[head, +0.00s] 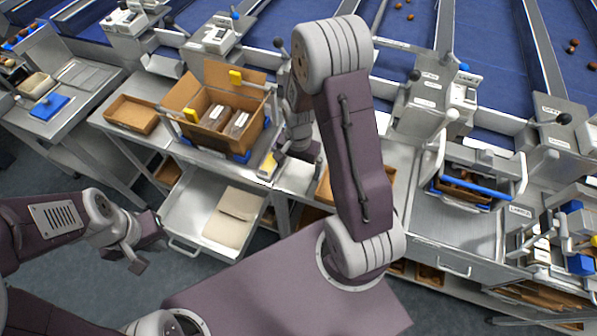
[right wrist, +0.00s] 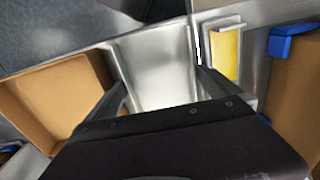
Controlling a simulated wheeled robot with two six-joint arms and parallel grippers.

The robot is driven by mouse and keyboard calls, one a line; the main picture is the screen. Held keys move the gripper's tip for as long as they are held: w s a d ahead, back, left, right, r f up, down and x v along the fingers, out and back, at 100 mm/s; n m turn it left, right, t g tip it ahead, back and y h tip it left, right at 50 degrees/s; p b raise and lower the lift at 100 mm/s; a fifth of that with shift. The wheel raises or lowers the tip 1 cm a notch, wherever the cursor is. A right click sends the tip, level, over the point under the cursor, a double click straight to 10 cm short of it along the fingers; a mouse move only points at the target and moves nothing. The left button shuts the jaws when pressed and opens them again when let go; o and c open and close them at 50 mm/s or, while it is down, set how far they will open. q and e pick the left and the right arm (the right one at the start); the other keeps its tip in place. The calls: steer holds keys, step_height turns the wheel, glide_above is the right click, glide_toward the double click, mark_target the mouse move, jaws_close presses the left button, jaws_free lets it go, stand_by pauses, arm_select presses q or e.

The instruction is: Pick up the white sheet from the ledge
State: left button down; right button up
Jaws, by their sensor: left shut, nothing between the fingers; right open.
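My right gripper (head: 283,158) is over the metal bench, right of the open carton, with its fingers apart. In the right wrist view the fingers (right wrist: 163,88) straddle a pale, smooth surface (right wrist: 155,60); I cannot tell whether this is a white sheet or bare metal. Nothing is visibly held. Right of the fingers a white-edged holder (right wrist: 213,27) with a yellow pad (right wrist: 227,57) stands close; the yellow pad also shows in the head view (head: 268,166). I cannot clearly make out a separate white sheet. My left gripper (head: 133,256) is shut and empty, low at the left.
An open carton (head: 187,90) with packed goods stands left of my right gripper. An open drawer (head: 190,200) with beige sheets (head: 232,215) juts out below it. A shallow cardboard tray (head: 132,114) lies further left. Machine fronts and blue conveyor lanes (head: 480,35) lie behind.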

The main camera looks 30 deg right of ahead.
mark_target(300, 174)
steer(key=shift+d+f, duration=0.1)
steer(key=shift+f, duration=0.05)
steer(key=c, duration=1.1)
steer(key=shift+o, duration=0.2)
steer(key=shift+r, duration=0.4)
steer(key=r, duration=0.4)
steer(key=shift+s, duration=0.35)
steer(key=s+d+r, duration=0.2)
steer(key=s+r, duration=0.4)
steer(key=s, duration=0.4)
steer(key=shift+s+d+r, duration=0.15)
steer(key=shift+s, duration=0.25)
